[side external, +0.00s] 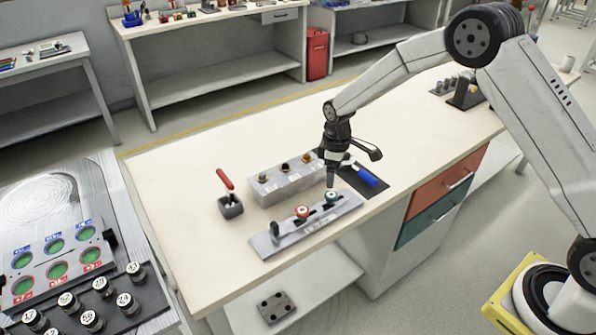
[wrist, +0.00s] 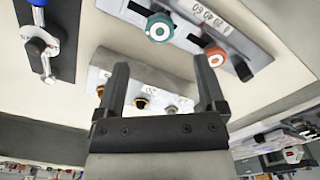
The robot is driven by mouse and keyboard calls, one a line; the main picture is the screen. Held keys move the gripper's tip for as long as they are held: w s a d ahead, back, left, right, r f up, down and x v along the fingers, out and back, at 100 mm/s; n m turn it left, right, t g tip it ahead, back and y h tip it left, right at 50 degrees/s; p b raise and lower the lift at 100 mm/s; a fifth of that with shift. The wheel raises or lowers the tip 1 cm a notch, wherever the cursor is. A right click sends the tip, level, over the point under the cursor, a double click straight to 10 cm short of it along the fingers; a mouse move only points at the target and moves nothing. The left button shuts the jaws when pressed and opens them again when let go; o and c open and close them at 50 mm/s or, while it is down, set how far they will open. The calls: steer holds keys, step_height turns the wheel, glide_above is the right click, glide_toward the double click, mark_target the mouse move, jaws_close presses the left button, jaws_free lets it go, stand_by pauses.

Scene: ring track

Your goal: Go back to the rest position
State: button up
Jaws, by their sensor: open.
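My gripper (side external: 331,181) is in the middle of the side external view, pointing down above the workbench near the back end of a grey track plate (side external: 270,243). In the wrist view my gripper (wrist: 160,65) is open, with nothing between its two dark fingers. The track plate carries a red-orange ring piece (side external: 302,211) and a teal-blue ring piece (side external: 331,196). Both pieces also show in the wrist view, the teal one (wrist: 159,27) and the red-orange one (wrist: 215,57), beyond the fingertips and apart from them. A printed scale lies along the plate.
A blue-handled tool (side external: 366,176) lies on a dark mat to the right. The bench's left part (side external: 170,190) is clear.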

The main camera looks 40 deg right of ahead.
steer(key=shift+r, duration=0.1)
stand_by(0.3)
steer(key=shift+s+r, duration=0.45)
steer(key=s+r+m+t, duration=0.1)
steer(key=s+r+m, duration=0.2)
steer(key=s, duration=0.8)
steer(key=s+r+m+t, duration=0.1)
steer(key=s+r+m, duration=0.3)
steer(key=s, duration=0.7)
steer(key=shift+s+d+r+t, duration=0.25)
steer(key=shift+d+r, duration=0.2)
steer(key=shift+r, duration=0.25)
